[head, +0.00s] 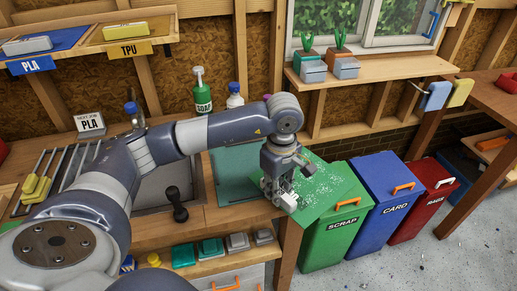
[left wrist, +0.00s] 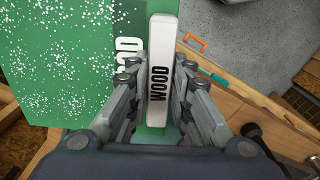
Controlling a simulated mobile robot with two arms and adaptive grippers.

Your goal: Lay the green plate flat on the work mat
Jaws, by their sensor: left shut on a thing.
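The green plate (head: 323,187) is speckled with white bits. In the head view it spreads from my left gripper (head: 285,193) over the bench's right edge and across the top of the SCRAP bin. In the left wrist view the plate (left wrist: 60,62) fills the left side. My left gripper (left wrist: 158,105) is shut on the plate's white grip bar, lettered WOOD (left wrist: 159,72). I cannot tell whether the plate touches the bin. The teal work mat (head: 228,166) lies on the bench left of the gripper, partly hidden by my arm. My right gripper is out of view.
The green SCRAP bin (head: 337,236), blue CARD bin (head: 392,210) and red RAGS bin (head: 423,205) stand right of the bench. A black-handled tool (head: 178,203) is left of the mat. Soap bottle (head: 202,92) and a white bottle (head: 235,96) stand behind.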

